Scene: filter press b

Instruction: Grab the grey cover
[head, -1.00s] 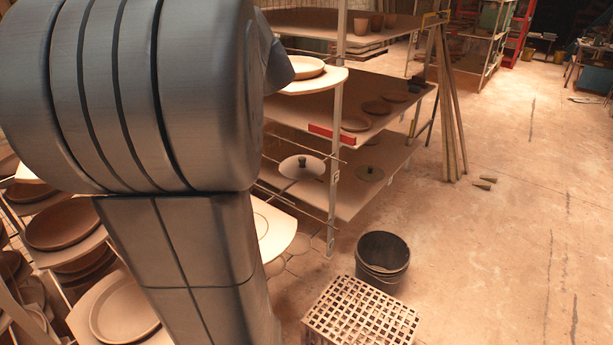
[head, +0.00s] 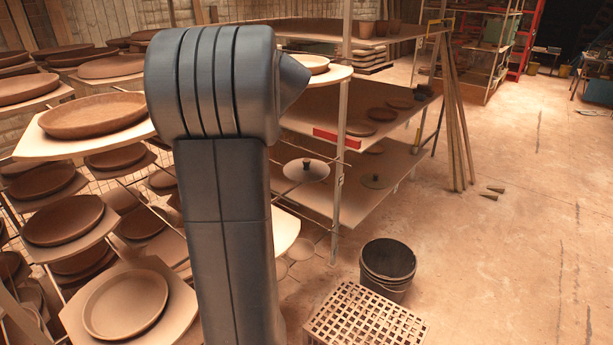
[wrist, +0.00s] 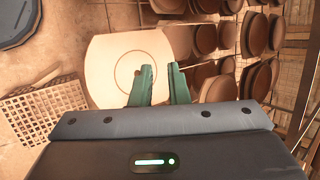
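Two round lids with dark knobs lie on the lower shelf in the head view. The left one, a pale greyish cover (head: 318,172), is near the shelf's front left corner. The other, a darker brownish-grey lid (head: 376,181), lies to its right. I cannot tell for sure which is the grey cover. My gripper (wrist: 161,80) shows in the wrist view with its two green fingers apart and nothing between them. It points towards a pale board with a ring mark (wrist: 112,72). Neither lid is recognisable in the wrist view. My arm hides the gripper in the head view.
A rack with several brown plates (head: 95,115) fills the left. A metal post (head: 337,215) stands at the shelf's front corner. Open floor (head: 500,260) lies to the right.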

